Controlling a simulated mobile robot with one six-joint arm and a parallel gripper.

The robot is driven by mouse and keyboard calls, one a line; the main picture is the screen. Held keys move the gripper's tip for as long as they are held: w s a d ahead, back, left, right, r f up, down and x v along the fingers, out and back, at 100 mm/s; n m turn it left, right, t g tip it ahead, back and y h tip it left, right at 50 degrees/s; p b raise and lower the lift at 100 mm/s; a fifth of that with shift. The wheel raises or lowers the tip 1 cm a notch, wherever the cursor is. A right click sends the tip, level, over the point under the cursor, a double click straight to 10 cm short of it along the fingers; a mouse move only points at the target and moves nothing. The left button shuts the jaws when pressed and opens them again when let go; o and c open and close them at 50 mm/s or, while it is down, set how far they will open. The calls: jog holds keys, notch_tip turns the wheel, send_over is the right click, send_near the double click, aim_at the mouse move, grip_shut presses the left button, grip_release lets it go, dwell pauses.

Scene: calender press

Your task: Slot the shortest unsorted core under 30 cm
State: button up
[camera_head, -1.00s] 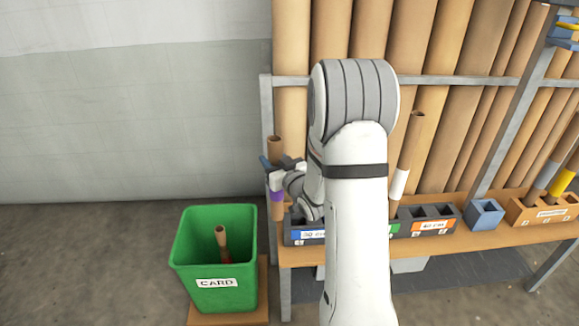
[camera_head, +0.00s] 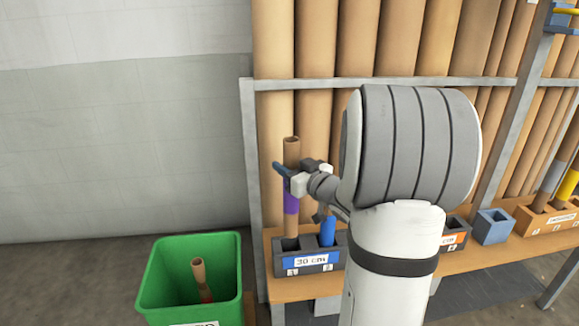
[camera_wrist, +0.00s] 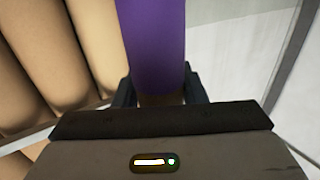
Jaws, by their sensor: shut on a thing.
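My gripper (camera_head: 293,180) is shut on a brown cardboard core with a purple band (camera_head: 291,203). The core is upright above the left slot of the dark block labelled 30 cm (camera_head: 318,259). Its lower end meets the slot opening; I cannot tell how deep it is. In the wrist view the purple band of the core (camera_wrist: 155,45) stands between the fingers of my gripper (camera_wrist: 160,95). A short blue core (camera_head: 327,231) stands in the block's right slot. My arm hides the middle of the bench.
A green bin (camera_head: 160,285) with a brown core (camera_head: 199,272) inside stands at lower left. A rack post (camera_head: 251,170) rises left of the block. Tall brown tubes (camera_head: 314,140) lean behind. A blue box (camera_head: 492,226) and an orange slotted block (camera_head: 545,222) sit right.

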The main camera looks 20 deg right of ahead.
aim_at(295, 213)
jog(key=shift+a+f+b, duration=0.1)
jog(key=shift+f+b, duration=3.3)
jog(key=shift+f, duration=1.15)
jog(key=shift+f+b, duration=1.85)
jog(key=shift+f, duration=0.55)
jog(key=o, duration=1.3)
jog(key=shift+o, duration=0.2)
jog(key=shift+s+r, duration=0.1)
jog(key=p+v, duration=0.2)
jog(key=v, duration=0.5)
jog(key=shift+s+p, duration=0.3)
jog(key=shift+p, duration=0.1)
